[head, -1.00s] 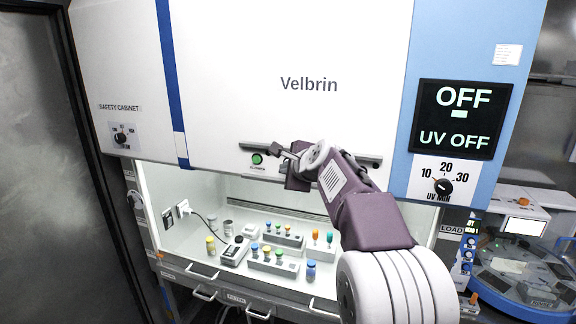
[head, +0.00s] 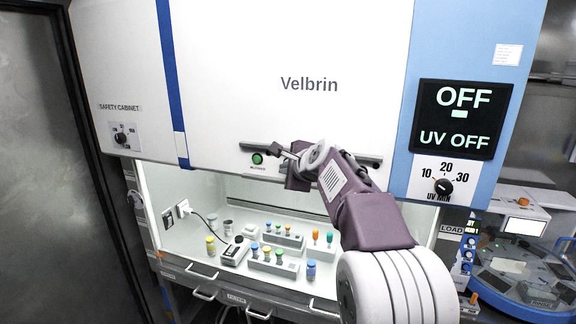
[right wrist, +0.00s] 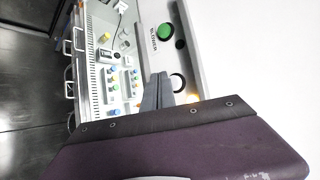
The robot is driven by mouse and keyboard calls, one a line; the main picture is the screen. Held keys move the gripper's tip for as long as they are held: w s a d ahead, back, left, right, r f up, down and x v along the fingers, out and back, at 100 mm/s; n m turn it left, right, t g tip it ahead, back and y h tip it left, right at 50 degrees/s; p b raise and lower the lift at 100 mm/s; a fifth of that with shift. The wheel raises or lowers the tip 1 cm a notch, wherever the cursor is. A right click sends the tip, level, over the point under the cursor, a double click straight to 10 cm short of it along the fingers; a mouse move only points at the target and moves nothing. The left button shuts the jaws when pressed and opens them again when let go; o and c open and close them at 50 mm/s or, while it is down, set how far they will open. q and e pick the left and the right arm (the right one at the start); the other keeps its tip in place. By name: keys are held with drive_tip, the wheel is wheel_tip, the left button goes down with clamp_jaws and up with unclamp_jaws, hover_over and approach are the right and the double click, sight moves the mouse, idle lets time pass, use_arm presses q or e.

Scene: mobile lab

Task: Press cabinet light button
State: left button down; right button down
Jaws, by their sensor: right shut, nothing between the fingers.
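The white safety cabinet (head: 300,40) fills the middle of the head view. A round green button (head: 257,158) sits at the left of its dark control strip. It also shows in the right wrist view (right wrist: 165,31), labelled "BLOWER". Farther along the strip, a second round button (right wrist: 178,82) with a dark ring shows in the right wrist view, beside my fingers and partly hidden, with an orange glow near it. My right gripper (head: 274,149) is shut and empty, just right of the green button. Its closed fingertips (right wrist: 160,78) lie close to the second button; contact cannot be told. My left gripper is out of view.
A dark display (head: 460,118) reads "OFF" and "UV OFF", above a UV timer knob (head: 443,187). A selector knob (head: 121,138) is at the far left. Vials in racks (head: 272,262) stand inside the open cabinet. A round instrument (head: 520,270) stands right.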

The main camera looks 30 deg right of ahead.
drive_tip(key=shift+w+d, duration=0.1)
idle(0.5)
drive_tip(key=shift+w+d, duration=0.2)
drive_tip(key=shift+d, duration=0.05)
drive_tip(key=shift+w+d+p, duration=0.3)
drive_tip(key=shift+d+p, duration=0.05)
drive_tip(key=shift+p, duration=0.05)
idle(0.7)
drive_tip(key=shift+a, duration=0.1)
idle(0.4)
drive_tip(key=shift+s+a, duration=0.6)
drive_tip(key=s+a, duration=0.3)
drive_tip(key=shift+s+a, duration=0.1)
drive_tip(key=shift+a, duration=0.25)
